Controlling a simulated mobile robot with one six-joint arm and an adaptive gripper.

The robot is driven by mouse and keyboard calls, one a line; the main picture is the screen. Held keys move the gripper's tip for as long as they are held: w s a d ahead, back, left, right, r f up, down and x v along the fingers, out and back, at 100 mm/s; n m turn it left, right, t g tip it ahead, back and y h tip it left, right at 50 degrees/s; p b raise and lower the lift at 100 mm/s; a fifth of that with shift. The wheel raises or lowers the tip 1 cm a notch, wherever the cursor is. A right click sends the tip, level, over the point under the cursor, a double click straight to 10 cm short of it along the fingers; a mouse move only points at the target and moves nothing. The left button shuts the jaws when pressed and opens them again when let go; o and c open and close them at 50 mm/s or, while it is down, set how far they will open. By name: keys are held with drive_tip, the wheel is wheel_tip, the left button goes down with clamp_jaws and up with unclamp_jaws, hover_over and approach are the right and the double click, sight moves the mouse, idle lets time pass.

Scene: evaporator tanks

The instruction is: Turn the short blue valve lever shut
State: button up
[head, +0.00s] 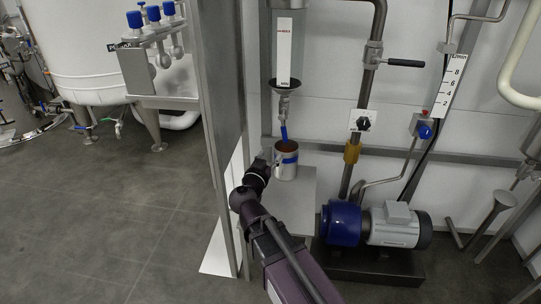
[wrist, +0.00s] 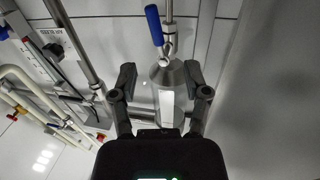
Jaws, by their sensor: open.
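The short blue lever (head: 284,132) hangs down from a small valve (head: 283,97) under a clear upright cylinder (head: 289,48) in the head view. In the wrist view, which appears upside down, the lever (wrist: 154,25) points up, slightly tilted, from the metal valve (wrist: 166,46). My gripper (wrist: 160,74) is open, its two fingers apart and nothing clasped. The cylinder's cone-shaped metal end (wrist: 167,74) shows between the fingers. The lever lies above the fingertips in that picture, apart from them. In the head view my arm ends left of and below the lever; the fingers cannot be made out there.
A silver can (head: 286,171) with a blue band stands below the lever, close to my arm. A tall metal post (head: 222,110) rises just left. A blue and grey pump (head: 395,226) stands lower right. Pipes and a black-handled valve (head: 404,63) line the wall. Floor at left is open.

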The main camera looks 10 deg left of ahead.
drive_tip(key=shift+v, duration=1.65)
drive_tip(key=shift+w+f, duration=0.1)
drive_tip(key=shift+w, duration=0.05)
clamp_jaws()
drive_tip(key=w+a+n+h+b, duration=0.2)
drive_tip(key=w+a+n+h, duration=0.1)
drive_tip(key=n, duration=1.4)
drive_tip(key=shift+w+f+g+h, duration=0.3)
drive_tip(key=shift+w+h, duration=0.3)
drive_tip(key=shift+w, duration=0.5)
